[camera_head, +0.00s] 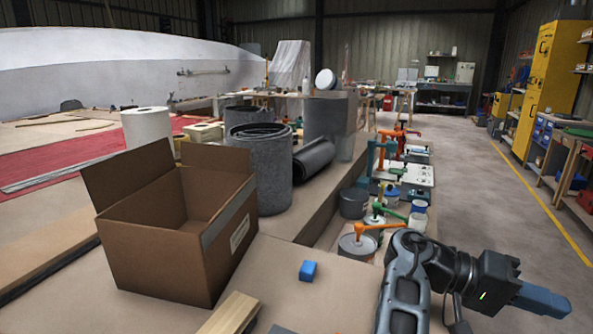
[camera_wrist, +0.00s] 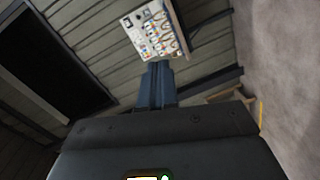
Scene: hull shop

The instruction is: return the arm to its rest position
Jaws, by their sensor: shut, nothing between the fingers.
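My arm shows at the bottom right in the head view, bent over, with its wrist pointing right. My gripper (camera_head: 562,306) is at the right end of it, over the floor side and clear of the table. In the wrist view my gripper (camera_wrist: 160,68) shows as two blue-grey fingers close together, with nothing between them. It is shut and empty. It touches nothing that I can see. The lower part of my arm is cut off by the frame's bottom edge.
A blue cube (camera_head: 308,270) lies on the table left of my arm. An open cardboard box (camera_head: 165,265) stands farther left, with a wood block (camera_head: 230,314) in front. Cans with orange-handled pumps (camera_head: 357,247) stand just behind my arm. The floor (camera_head: 490,215) at right is free.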

